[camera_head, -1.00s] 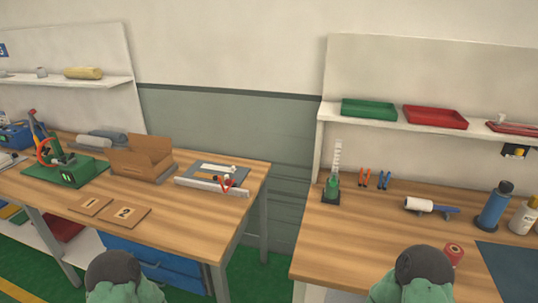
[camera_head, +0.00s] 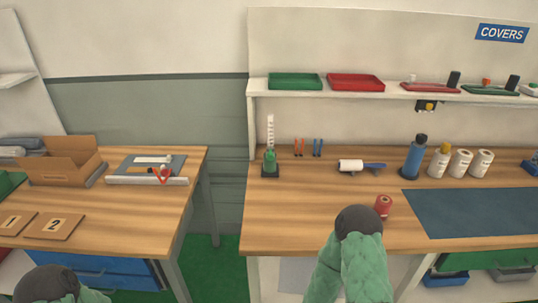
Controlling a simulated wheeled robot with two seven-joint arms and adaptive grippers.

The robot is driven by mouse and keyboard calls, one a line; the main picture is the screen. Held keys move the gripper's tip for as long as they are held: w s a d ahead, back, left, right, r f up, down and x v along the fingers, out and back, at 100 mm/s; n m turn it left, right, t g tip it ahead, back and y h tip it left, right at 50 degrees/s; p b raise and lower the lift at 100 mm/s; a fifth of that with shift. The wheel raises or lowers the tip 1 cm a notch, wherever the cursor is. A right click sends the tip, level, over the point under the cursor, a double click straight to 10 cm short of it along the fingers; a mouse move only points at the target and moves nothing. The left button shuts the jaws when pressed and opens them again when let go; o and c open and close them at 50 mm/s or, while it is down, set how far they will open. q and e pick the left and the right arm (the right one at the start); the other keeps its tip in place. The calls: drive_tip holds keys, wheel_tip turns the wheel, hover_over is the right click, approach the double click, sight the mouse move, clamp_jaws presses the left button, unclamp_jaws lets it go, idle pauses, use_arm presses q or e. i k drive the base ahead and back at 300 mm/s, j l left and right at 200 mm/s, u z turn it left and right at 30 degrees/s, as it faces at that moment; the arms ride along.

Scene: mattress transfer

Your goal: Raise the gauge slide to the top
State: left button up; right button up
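A gauge (camera_head: 270,150) stands upright on the right-hand workbench, near its left end. It has a pale notched vertical scale, a dark square base and a green slide. The green slide (camera_head: 270,160) sits low on the scale, just above the base. My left arm shows at the bottom left and my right arm at the bottom centre, both in green sleeves with dark rounded joints. Neither gripper's fingers show in this view. Both visible arm parts are in front of the benches, apart from the gauge.
Red and blue pliers, a white roller (camera_head: 351,166), a blue bottle (camera_head: 414,158) and a red spool (camera_head: 383,206) stand right of the gauge. A dark blue mat (camera_head: 470,213) lies at the right. A shelf with trays (camera_head: 295,81) runs above. The wood before the gauge is clear.

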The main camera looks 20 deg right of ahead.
sight(270, 151)
drive_tip(key=i+j, duration=0.15)
drive_tip(key=j, duration=0.2)
drive_tip(key=i+j, duration=0.2)
drive_tip(key=j, duration=0.2)
drive_tip(key=i+j, duration=0.15)
drive_tip(key=j, duration=0.2)
drive_tip(key=i+j+z, duration=0.1)
drive_tip(key=j, duration=0.25)
drive_tip(key=i, duration=0.05)
